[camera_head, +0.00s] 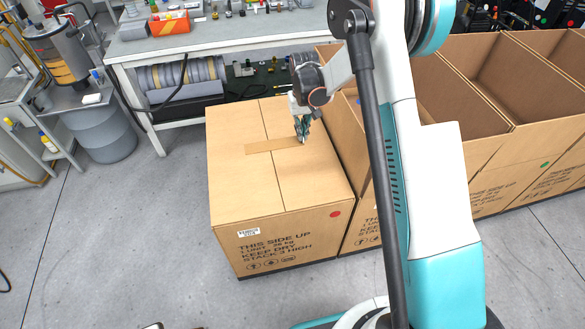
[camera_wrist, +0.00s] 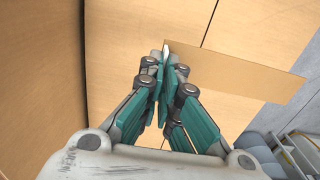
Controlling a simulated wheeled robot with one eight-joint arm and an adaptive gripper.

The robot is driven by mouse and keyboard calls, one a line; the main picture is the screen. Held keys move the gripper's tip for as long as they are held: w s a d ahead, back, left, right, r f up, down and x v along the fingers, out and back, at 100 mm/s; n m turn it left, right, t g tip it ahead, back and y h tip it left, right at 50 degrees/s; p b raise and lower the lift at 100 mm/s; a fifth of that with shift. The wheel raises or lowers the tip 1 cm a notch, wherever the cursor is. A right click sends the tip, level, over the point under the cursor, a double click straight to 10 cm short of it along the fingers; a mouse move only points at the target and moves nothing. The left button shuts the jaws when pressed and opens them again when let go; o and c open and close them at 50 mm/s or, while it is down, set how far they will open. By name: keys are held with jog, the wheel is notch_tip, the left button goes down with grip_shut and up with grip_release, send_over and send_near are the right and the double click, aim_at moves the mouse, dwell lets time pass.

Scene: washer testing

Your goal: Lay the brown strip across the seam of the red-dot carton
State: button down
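The red-dot carton (camera_head: 240,190) is closed, with a red dot (camera_head: 335,214) on its front face. Its seam (camera_head: 277,178) runs front to back along the top and also shows in the wrist view (camera_wrist: 209,35). The brown strip (camera_head: 262,146) spans the seam crosswise, towards the back of the top; whether it touches the cardboard all along, I cannot tell. My gripper (camera_head: 302,138) is at the strip's right end in the head view. In the wrist view my gripper (camera_wrist: 165,58) has its fingertips closed on that end, and the strip (camera_wrist: 240,75) extends to the right.
Open cartons (camera_head: 455,90) stand in a row on the right, one directly beside the red-dot carton. A workbench (camera_head: 225,40) with small items is behind. A grey drum (camera_head: 100,130) stands at the left.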

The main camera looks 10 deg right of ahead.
aim_at(300, 168)
notch_tip(300, 168, down, 16)
jog(key=b, duration=0.5)
jog(key=shift+f, duration=0.15)
jog(key=shift+f, duration=0.2)
jog(key=c, duration=1.8)
grip_release()
